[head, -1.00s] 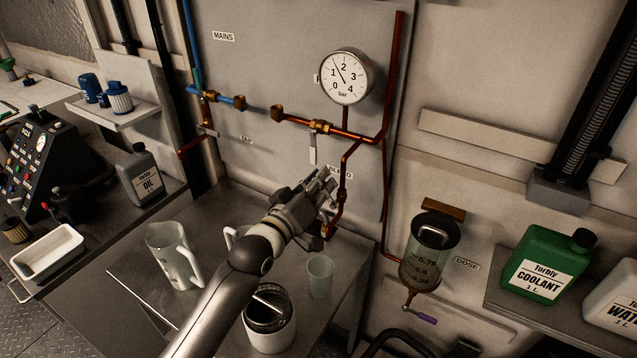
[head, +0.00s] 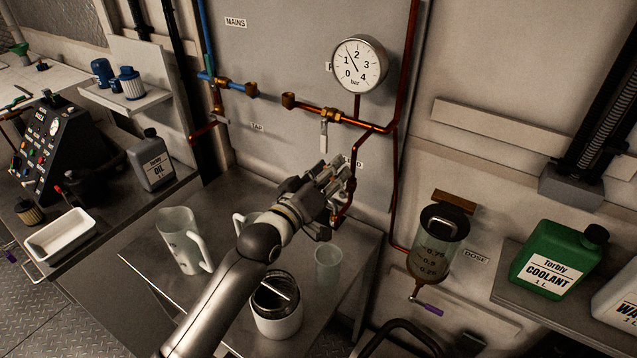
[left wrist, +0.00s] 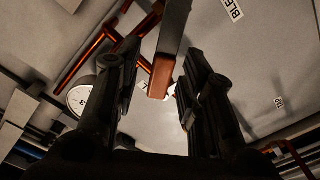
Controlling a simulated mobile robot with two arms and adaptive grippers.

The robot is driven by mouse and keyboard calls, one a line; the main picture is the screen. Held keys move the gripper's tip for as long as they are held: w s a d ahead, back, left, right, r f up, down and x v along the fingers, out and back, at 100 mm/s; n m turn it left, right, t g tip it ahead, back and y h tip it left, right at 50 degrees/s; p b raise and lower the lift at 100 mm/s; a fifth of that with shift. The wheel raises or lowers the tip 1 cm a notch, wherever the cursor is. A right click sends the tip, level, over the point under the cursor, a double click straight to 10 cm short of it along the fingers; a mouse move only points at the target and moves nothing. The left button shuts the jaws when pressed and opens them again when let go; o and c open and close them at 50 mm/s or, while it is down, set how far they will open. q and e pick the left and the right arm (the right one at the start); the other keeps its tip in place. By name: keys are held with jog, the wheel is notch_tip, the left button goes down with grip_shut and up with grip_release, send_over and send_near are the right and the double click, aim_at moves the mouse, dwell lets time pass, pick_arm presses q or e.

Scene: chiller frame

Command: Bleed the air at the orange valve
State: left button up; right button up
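The orange valve's lever shows in the left wrist view as a dark bar with an orange end (left wrist: 160,77), between the two fingers of my left gripper (left wrist: 157,58). A gap shows on each side of the lever's end, so the fingers look open around it. In the head view my left gripper (head: 330,190) is at the lower end of the copper pipe, below the partly covered BLEED label (head: 355,163), and hides the valve. The pressure gauge (head: 360,64) has its needle between 1 and 2. My right gripper is not in view.
A clear cup (head: 328,267), a white canister (head: 278,322) and a jug (head: 178,242) stand on the bench below my left arm. A dosing vessel (head: 438,245) hangs to the right, near a green coolant can (head: 552,262). A lever valve (head: 324,134) is on the pipe above.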

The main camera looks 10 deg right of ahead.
pick_arm(q)
jog(key=v, duration=1.1)
jog(key=shift+s+a, duration=0.25)
jog(key=shift+a, duration=0.05)
